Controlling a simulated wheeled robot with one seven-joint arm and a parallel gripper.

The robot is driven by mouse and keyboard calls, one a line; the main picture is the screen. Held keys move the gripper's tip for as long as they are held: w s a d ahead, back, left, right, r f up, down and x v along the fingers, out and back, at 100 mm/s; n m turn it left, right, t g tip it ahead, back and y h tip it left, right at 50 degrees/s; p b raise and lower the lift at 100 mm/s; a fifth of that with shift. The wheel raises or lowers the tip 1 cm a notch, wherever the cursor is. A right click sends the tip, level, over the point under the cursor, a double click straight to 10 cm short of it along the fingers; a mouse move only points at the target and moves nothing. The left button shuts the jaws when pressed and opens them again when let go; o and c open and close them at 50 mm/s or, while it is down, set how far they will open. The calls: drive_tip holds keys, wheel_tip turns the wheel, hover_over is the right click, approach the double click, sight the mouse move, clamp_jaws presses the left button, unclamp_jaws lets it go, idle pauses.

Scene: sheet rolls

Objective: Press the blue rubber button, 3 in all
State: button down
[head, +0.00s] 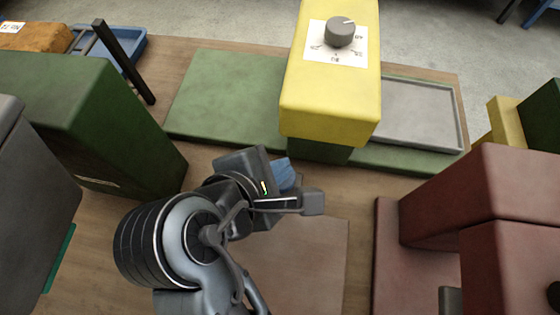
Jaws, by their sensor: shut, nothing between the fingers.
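My gripper (262,188) is near the middle of the head view, in front of the yellow machine and low over the wooden table. It is shut and empty. Its fingertips are mostly hidden by its own body and wrist. A small blue patch (285,174) shows just beyond it, partly covered by it. This may be the blue rubber button, but too little shows to be sure. I cannot tell whether my gripper touches it. No other blue button shows clearly.
A yellow machine head (330,98) with a grey dial (340,32) overhangs a green base (225,95). A grey tray (418,112) lies to its right. A dark green block (85,120) stands left, a red machine (490,200) right. A dark post (123,62) rises at back left.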

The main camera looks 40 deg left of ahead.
idle(0.4)
drive_tip(key=shift+f+p, duration=0.35)
drive_tip(key=shift+p, duration=0.1)
drive_tip(key=shift+f, duration=0.1)
drive_tip(key=shift+f, duration=0.95)
idle(0.9)
drive_tip(key=shift+r, duration=0.1)
drive_tip(key=shift+r+p, duration=1.3)
drive_tip(key=shift+p, duration=0.25)
